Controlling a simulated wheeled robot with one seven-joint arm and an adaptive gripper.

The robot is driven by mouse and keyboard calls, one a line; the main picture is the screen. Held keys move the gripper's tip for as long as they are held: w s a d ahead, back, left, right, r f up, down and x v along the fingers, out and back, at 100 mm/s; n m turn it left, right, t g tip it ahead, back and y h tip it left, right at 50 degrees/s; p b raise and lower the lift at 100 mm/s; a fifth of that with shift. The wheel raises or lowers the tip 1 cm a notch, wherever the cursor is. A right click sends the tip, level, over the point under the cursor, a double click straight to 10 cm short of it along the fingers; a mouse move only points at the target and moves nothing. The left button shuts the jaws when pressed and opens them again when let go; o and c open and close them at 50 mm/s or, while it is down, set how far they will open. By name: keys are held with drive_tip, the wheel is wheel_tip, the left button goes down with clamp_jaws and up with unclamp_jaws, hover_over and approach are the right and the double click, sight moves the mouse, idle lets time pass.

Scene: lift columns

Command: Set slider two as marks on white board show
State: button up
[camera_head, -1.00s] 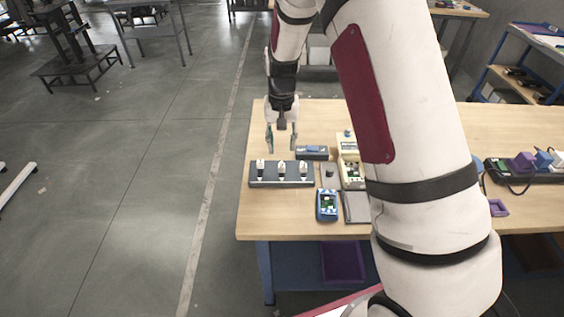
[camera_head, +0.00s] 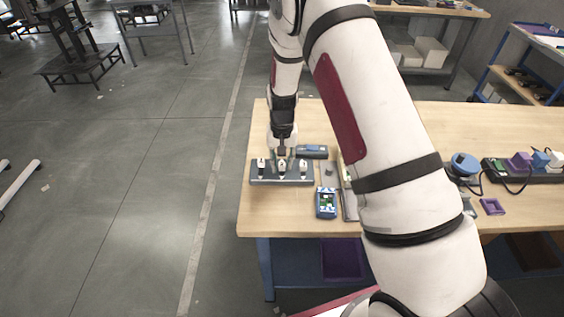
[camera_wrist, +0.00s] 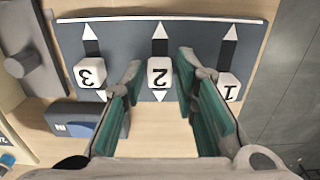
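The dark slider panel (camera_head: 282,181) lies on the wooden table; it also shows in the wrist view (camera_wrist: 125,35). It has three white numbered knobs, upside down in the wrist view: slider three (camera_wrist: 89,73), slider two (camera_wrist: 160,72) and slider one (camera_wrist: 229,86). All three sit toward the lower ends of their tracks there, with black track and white arrow tips above. My gripper (camera_wrist: 160,64) is open, with green-padded fingers on either side of slider two and small gaps visible. In the head view my gripper (camera_head: 281,158) is down at the panel. I cannot identify the white board with marks.
A blue-and-black device (camera_head: 312,152) lies just behind the panel. A blue handheld meter (camera_head: 326,203) lies at its front right. A power strip with plugs (camera_head: 525,168) is farther right. My arm hides the middle of the table (camera_head: 265,215).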

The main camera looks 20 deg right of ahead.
clamp_jaws()
drive_tip(key=shift+w+d+f+b, duration=0.1)
drive_tip(key=shift+w+d+b, duration=0.05)
drive_tip(key=shift+w+b, duration=0.35)
drive_tip(key=shift+w+d+b, duration=0.15)
drive_tip(key=shift+w+b, duration=0.2)
drive_tip(key=shift+w, duration=0.1)
drive_tip(key=o, duration=0.5)
unclamp_jaws()
drive_tip(key=shift+w, duration=0.1)
drive_tip(key=shift+o, duration=0.2)
drive_tip(key=shift+r, duration=0.2)
